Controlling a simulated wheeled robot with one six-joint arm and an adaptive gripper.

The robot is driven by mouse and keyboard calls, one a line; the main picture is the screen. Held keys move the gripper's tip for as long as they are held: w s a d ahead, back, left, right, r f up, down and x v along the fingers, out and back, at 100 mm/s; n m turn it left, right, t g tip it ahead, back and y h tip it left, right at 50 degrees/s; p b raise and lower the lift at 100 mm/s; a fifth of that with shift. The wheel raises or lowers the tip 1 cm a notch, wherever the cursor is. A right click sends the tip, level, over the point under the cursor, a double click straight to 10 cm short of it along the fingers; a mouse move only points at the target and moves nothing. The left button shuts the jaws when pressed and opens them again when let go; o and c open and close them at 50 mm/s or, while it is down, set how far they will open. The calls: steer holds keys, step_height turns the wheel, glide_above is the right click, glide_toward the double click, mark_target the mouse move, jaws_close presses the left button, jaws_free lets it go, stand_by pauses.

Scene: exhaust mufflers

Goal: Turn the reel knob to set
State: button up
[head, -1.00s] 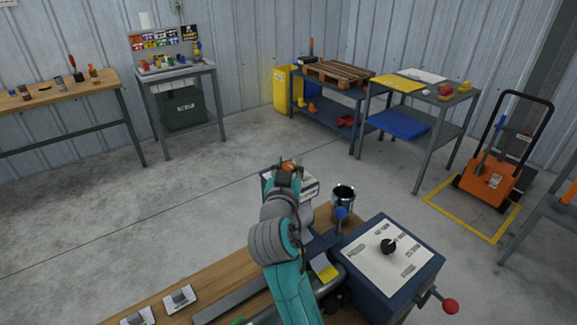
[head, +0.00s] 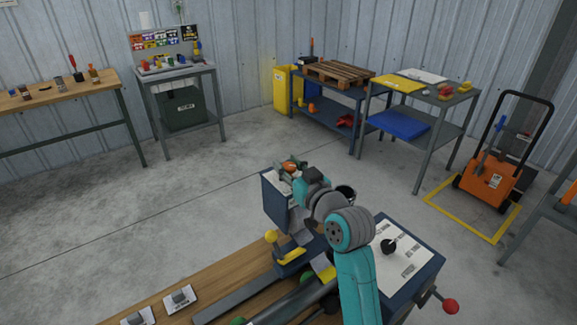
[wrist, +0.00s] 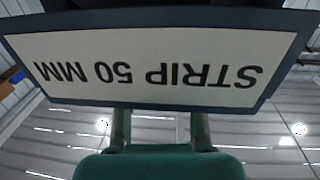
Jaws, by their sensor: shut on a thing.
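My gripper (head: 292,171) is at the top of a blue box (head: 276,205) with a pale top, at the end of the bench. Its jaws are shut on a small orange knob (head: 289,166) there, partly covered by the fingers. In the wrist view a white plate (wrist: 150,62) on the box reads "STRIP 50 MM" upside down. It hides my fingertips and the grip. The knob's pointer and set mark cannot be made out. A black knob (head: 389,246) stands on a second blue box's white panel (head: 405,260), apart from my gripper.
A yellow-knobbed lever (head: 271,237) stands close left of my arm. A red-balled handle (head: 450,306) sticks out at right. The wooden bench (head: 215,293) carries metal rails. Open floor lies beyond.

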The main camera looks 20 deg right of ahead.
steer(key=shift+n+g+y, duration=0.3)
steer(key=shift+n+y, duration=0.5)
steer(key=shift+y, duration=0.4)
steer(key=shift+n+y, duration=0.3)
steer(key=shift+y, duration=0.1)
steer(key=o, duration=1.1)
steer(key=shift+o, duration=0.2)
steer(key=v, duration=1.2)
steer(key=shift+r, duration=0.15)
